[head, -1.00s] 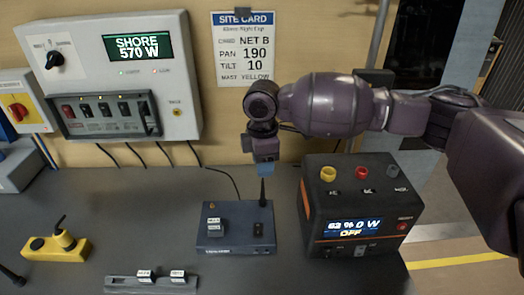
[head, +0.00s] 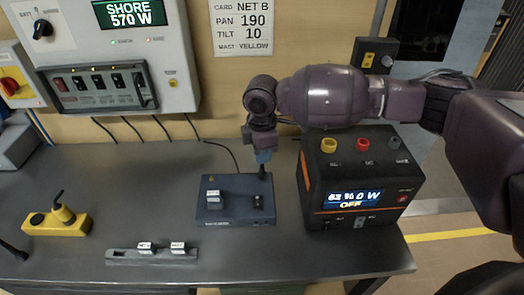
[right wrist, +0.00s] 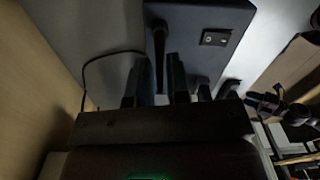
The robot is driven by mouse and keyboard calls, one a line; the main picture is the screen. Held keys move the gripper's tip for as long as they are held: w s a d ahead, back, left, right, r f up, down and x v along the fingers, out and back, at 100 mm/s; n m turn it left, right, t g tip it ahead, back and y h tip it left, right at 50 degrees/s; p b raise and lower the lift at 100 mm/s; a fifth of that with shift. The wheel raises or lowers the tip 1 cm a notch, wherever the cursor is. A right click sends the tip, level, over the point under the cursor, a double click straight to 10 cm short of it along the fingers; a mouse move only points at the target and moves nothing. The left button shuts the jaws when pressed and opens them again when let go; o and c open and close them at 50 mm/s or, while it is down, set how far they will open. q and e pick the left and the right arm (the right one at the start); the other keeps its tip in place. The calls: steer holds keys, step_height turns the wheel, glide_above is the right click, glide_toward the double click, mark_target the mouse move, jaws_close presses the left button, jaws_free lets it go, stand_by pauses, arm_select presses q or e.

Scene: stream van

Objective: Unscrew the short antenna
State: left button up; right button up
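The short black antenna (head: 262,174) stands upright at the back right corner of a blue-grey box (head: 235,212) on the bench. My right gripper (head: 263,157) is above it, pointing down, with its fingertips around the antenna's upper part in the head view. In the right wrist view the antenna (right wrist: 159,55) shows between the two dark fingers (right wrist: 155,85), with gaps on both sides, so the gripper looks open. Whether the fingers touch the antenna is not visible. My left gripper is not in view.
A black power unit (head: 355,180) stands close to the right of the box. A shallow grey tray (head: 125,256) with white-topped pieces lies in front left. A yellow block (head: 40,225) sits farther left. A wall panel (head: 105,60) hangs behind; a cable runs behind the box.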

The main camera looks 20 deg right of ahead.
steer(key=shift+c, duration=1.2)
jaws_close()
steer(key=n, duration=0.4)
steer(key=n, duration=0.3)
steer(key=shift+n, duration=0.5)
